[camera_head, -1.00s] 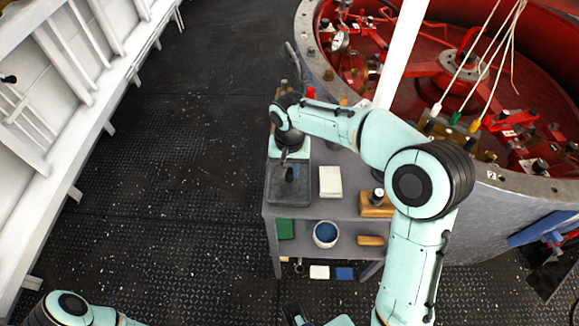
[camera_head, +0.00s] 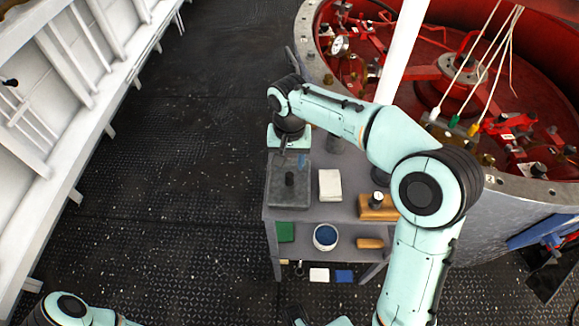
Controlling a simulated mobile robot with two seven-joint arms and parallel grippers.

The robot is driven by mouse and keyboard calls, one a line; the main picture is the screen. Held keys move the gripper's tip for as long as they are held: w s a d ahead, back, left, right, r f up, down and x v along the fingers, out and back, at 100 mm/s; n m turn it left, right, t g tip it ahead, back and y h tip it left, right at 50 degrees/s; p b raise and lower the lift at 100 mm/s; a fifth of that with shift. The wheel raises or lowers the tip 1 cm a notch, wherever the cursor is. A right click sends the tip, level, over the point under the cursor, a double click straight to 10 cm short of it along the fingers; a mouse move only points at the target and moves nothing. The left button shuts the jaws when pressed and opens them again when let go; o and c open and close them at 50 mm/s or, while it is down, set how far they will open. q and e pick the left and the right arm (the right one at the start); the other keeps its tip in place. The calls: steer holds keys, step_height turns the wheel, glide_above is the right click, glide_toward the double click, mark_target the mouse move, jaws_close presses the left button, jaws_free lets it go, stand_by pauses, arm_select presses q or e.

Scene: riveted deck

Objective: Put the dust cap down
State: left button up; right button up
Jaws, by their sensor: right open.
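A small black cylinder, which I take to be the dust cap (camera_head: 290,180), stands upright in the shallow grey tray (camera_head: 275,202) on the left of the grey cart's top. My right gripper (camera_head: 292,156) is just beyond the cap in the picture, over the tray's far edge, open and apart from it. Its fingers are small and partly hidden under my wrist. My left arm shows only at the bottom left corner; I cannot make out its gripper.
The lower shelf holds a blue-filled tub (camera_head: 325,237). A white post (camera_head: 403,50) and the red-lined round housing (camera_head: 480,170) stand behind and right.

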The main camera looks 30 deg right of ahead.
mark_target(289, 175)
step_height(289, 175, up, 7)
steer(key=p, duration=0.1)
steer(key=shift+f, duration=0.15)
steer(key=shift+f, duration=0.1)
stand_by(0.4)
